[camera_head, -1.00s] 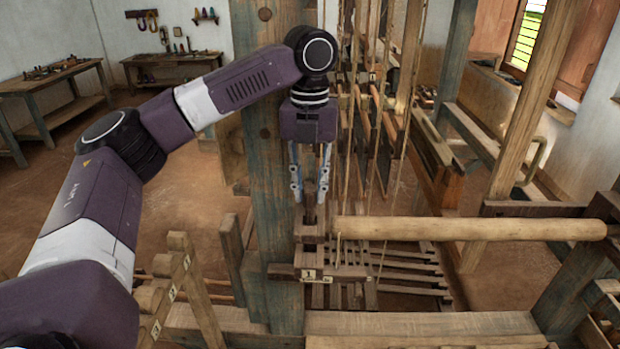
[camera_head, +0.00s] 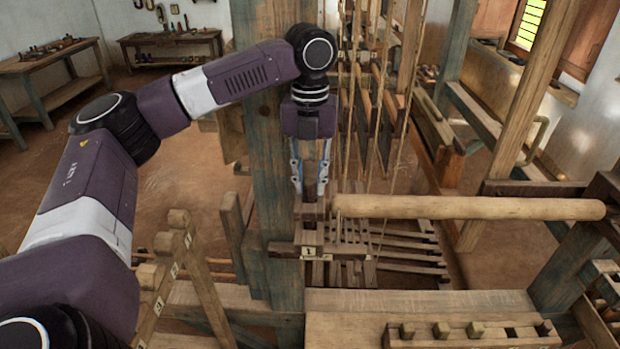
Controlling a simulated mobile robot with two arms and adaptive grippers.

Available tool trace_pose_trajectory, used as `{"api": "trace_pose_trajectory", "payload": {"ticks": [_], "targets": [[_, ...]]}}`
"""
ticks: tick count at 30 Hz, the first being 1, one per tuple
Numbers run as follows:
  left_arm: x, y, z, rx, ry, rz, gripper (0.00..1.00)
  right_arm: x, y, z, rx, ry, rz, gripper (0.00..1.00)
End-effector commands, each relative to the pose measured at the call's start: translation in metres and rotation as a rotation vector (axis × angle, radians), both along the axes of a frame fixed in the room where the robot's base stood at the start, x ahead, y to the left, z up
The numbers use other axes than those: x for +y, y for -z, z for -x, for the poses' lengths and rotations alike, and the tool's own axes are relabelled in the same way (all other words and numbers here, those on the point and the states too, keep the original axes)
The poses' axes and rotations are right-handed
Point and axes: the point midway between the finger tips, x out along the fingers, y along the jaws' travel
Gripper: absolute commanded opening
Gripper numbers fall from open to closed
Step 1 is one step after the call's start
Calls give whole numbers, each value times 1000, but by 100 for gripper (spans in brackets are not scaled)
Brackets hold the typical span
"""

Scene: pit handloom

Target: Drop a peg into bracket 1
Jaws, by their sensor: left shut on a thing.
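Bracket 1 (camera_head: 309,251) is a small wooden bracket with a white "1" label, on the blue-grey loom post at the left end of a pale round beam. My left gripper (camera_head: 311,192) points straight down over it, with its fingertips close above the bracket's upper block (camera_head: 312,210). It is shut on a thin wooden peg, which is hardly visible between the fingers. The peg's lower end merges with the dark wood below, so I cannot tell how deep it sits in the bracket. My right gripper is not in view.
The pale round beam (camera_head: 470,207) lies just right of my fingers. The thick loom post (camera_head: 262,150) stands close behind and left. A wooden rack with several square pegs (camera_head: 470,332) is at the lower right. A labelled wooden frame (camera_head: 173,268) stands at the lower left.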

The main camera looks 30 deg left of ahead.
Motion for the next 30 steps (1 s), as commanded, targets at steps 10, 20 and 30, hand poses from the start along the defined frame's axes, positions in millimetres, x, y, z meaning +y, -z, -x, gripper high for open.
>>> {"api": "trace_pose_trajectory", "payload": {"ticks": [10, 20, 30], "targets": [[0, 0, 0, 0, 0, 0, 39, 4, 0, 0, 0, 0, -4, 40], [0, -2, 0, 0, 0, 1, 42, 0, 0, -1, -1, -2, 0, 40], [-1, -57, -1, -5, 1, 2, 42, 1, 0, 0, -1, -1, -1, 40]]}}
